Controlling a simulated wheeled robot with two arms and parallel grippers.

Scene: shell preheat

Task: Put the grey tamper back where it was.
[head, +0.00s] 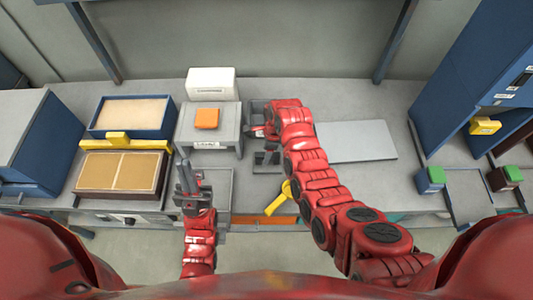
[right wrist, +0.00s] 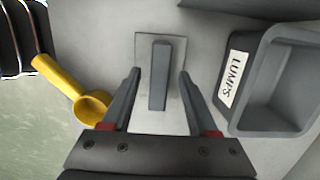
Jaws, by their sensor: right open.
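The grey tamper shows in the right wrist view as an upright grey bar (right wrist: 159,76) above a pale square (right wrist: 142,118); I cannot tell whether the square is its base or a patch on the bench. My right gripper (right wrist: 157,85) is open, with one finger on each side of the bar and gaps to both. In the head view the right gripper (head: 262,122) is over the bench right of a light grey box, and the tamper is not clear there. My left gripper (head: 186,176) is in front of that box; its finger gap is unclear.
A grey bin labelled LUMPS (right wrist: 285,85) stands close right of the right gripper in the wrist view. A yellow scoop (right wrist: 88,105) lies to its left. The light grey box (head: 228,125) carries an orange block (head: 207,118). A pale flat panel (head: 355,142) lies right.

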